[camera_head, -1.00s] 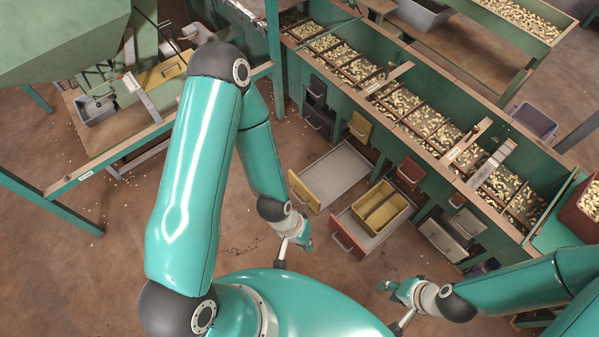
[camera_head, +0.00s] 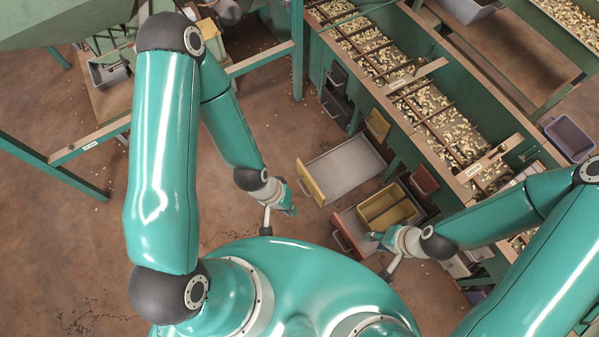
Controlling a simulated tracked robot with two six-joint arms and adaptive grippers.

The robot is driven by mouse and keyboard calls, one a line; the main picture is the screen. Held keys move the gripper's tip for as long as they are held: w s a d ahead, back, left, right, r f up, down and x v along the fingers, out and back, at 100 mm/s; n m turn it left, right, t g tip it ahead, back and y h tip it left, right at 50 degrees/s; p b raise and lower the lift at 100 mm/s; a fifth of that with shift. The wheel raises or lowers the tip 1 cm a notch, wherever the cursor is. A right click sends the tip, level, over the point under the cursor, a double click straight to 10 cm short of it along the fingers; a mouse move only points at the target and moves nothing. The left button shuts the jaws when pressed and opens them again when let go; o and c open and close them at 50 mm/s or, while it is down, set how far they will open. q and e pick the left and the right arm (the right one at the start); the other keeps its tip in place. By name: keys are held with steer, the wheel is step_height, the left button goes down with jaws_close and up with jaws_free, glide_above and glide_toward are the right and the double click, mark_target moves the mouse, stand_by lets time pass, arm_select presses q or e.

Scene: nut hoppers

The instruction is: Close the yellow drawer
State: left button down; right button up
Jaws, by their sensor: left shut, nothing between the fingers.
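The yellow drawer stands pulled out of the green bench, its yellow front (camera_head: 310,184) facing left and its grey tray (camera_head: 347,167) empty. A second, smaller yellow front (camera_head: 378,124) sits further back in the bench, nearly flush. My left gripper (camera_head: 288,204) is shut and empty, just left of and below the pulled-out yellow front, with a small gap seen between them. My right gripper (camera_head: 379,239) is over or beside the open red drawer, near its yellow bin; its fingers are too small to tell open from shut.
Dark drawers (camera_head: 336,98) and a red one (camera_head: 424,178) line the bench. Nut hoppers (camera_head: 420,100) run above. The floor left of the drawers is clear.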

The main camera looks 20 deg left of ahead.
arm_select(q)
steer(key=a+f+n+b, duration=0.2)
steer(key=a+f+b, duration=0.1)
steer(key=f, duration=0.2)
steer(key=n+t+h+b, duration=0.2)
steer(key=n+t+b, duration=0.4)
steer(key=n+b, duration=2)
glide_toward(303, 172)
step_height(303, 172, down, 4)
steer(key=m+b, duration=0.2)
steer(key=w+d+b, duration=0.1)
steer(key=w+d, duration=0.1)
steer(key=shift+d+r, duration=0.1)
steer(key=shift+d, duration=0.2)
steer(key=shift+w+d+r, duration=0.1)
steer(key=shift+w+d, duration=0.2)
steer(key=shift+w, duration=0.1)
